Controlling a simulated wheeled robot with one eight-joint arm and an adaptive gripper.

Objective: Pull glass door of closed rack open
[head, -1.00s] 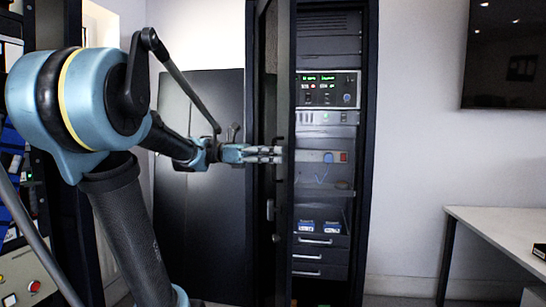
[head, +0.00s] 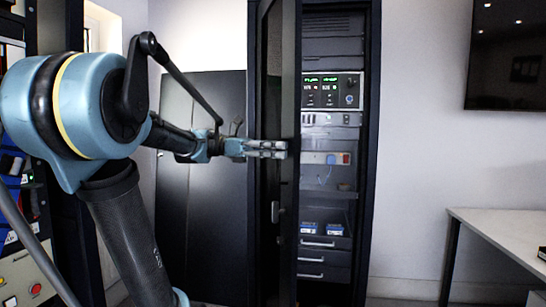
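The tall dark rack (head: 369,150) stands in the middle of the head view. Its glass door (head: 277,80) is swung partly open, hinged on the left, and seen at a steep angle. My gripper (head: 284,149) reaches in from the left at about mid-height of the door. Its fingers lie across the door in the picture, pointing right. I cannot tell whether they touch the door.
Inside the rack are a lit instrument (head: 332,91), small blue boxes and drawers (head: 318,260). A white table (head: 500,228) stands at the right, below a dark wall screen (head: 508,55). A dark cabinet (head: 200,215) stands behind my arm. Floor between rack and table looks clear.

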